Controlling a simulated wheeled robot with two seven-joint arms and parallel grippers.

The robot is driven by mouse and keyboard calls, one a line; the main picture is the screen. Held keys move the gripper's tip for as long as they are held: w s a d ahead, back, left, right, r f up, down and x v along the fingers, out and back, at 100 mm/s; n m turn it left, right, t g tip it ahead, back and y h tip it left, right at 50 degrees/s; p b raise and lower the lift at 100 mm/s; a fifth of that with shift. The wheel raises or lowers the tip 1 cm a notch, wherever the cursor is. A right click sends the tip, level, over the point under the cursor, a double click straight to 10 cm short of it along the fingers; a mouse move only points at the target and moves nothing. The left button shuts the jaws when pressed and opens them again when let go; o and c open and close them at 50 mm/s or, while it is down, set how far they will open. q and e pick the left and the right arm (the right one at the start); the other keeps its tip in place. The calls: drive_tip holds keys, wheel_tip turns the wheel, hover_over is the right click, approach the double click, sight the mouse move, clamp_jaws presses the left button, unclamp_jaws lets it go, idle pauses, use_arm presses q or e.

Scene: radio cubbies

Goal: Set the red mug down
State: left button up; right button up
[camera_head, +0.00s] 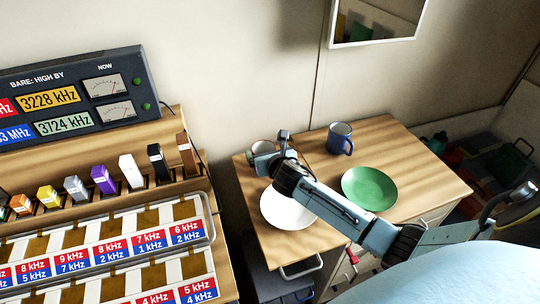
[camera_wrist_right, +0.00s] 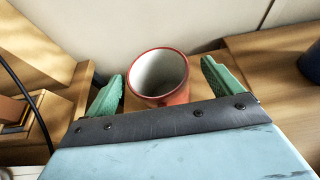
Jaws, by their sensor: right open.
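The red mug (camera_wrist_right: 177,96), white inside, appears in the right wrist view between two green finger pads. It appears upright on the wooden top near the wall. In the head view only part of the mug (camera_head: 262,146) shows behind my gripper. My right gripper (camera_wrist_right: 161,75) is open, one finger on each side of the mug, with a gap visible on both sides. In the head view my right gripper (camera_head: 270,162) is at the back left of the wooden cabinet top (camera_head: 290,245). My left gripper is out of view.
A white plate (camera_head: 285,213) lies under my right arm. A green plate (camera_head: 369,188) and a blue mug (camera_head: 340,138) are to the right. A radio panel (camera_head: 75,98) and shelf with coloured blocks (camera_head: 103,178) stand left. A framed mirror (camera_head: 375,42) hangs above.

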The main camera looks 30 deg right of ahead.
drive_tip(key=shift+s+a+r, duration=0.1)
drive_tip(key=shift+s+r, duration=0.1)
drive_tip(key=shift+s, duration=0.2)
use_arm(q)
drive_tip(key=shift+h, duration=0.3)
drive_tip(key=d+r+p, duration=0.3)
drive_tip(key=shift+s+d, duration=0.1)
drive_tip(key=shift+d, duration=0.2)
use_arm(e)
drive_tip(key=v, duration=1.1)
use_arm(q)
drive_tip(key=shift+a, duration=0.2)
use_arm(e)
drive_tip(key=shift+s+f, duration=0.1)
